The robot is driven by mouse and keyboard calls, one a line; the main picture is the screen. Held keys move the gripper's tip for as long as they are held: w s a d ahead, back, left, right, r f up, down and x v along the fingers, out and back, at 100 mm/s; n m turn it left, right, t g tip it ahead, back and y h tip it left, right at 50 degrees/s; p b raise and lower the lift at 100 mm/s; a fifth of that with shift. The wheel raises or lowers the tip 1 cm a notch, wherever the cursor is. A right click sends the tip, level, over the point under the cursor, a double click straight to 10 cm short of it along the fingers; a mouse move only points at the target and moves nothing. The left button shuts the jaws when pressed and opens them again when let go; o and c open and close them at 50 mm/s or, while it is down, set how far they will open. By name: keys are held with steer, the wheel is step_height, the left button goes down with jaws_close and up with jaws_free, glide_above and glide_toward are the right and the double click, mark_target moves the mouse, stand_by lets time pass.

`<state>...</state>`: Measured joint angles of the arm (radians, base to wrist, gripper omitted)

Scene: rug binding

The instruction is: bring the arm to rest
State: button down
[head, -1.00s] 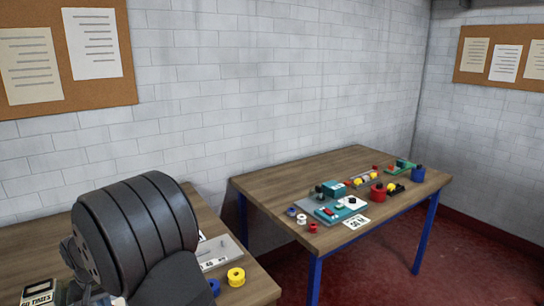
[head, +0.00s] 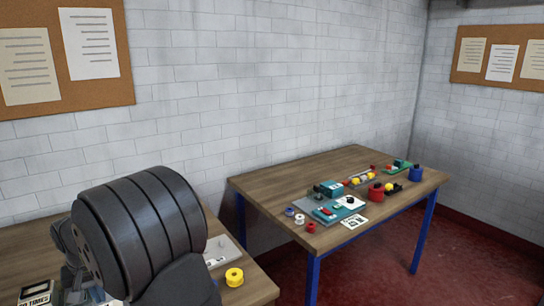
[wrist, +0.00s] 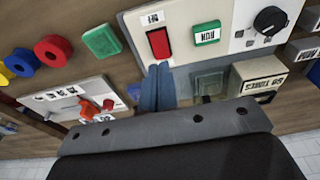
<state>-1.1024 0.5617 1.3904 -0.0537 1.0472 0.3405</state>
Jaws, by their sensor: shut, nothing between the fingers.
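My gripper (wrist: 158,88) shows in the wrist view as two blue-grey fingers shut against each other, with nothing between them. The fingertips point at a pale control panel (wrist: 215,15) and end just below its red switch (wrist: 159,43). I cannot tell whether they touch it. A green RUN button (wrist: 206,34) and a black knob (wrist: 270,20) are on the same panel. In the head view my own dark arm covers the left front, and the gripper is hidden behind it.
Near the gripper are a plate with small parts (wrist: 70,105), a green block (wrist: 102,41), a red ring (wrist: 53,52) and a box with a printed label (wrist: 258,78). In the head view a yellow spool (head: 234,277) sits on the near table. A second table (head: 290,185) holds several parts.

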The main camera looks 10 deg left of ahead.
step_height(320, 180, down, 5)
steer(key=shift+f, duration=0.3)
step_height(320, 180, up, 15)
steer(key=w+a+g+h, duration=0.2)
steer(key=shift+w+a+f, duration=0.2)
steer(key=shift+w+a, duration=0.15)
stand_by(0.3)
steer(key=shift+r, duration=0.1)
steer(key=shift+s+d+f+t+y, duration=0.35)
steer(key=shift+s+d+f, duration=0.1)
steer(key=shift+f, duration=1.1)
steer(key=shift+s+d+f+t+y, duration=0.3)
steer(key=shift+s+d+f, duration=0.15)
steer(key=shift+f, duration=1.15)
steer(key=shift+s+d+f+t+y, duration=0.35)
steer(key=shift+s+d+f, duration=0.1)
steer(key=shift+f, duration=1.1)
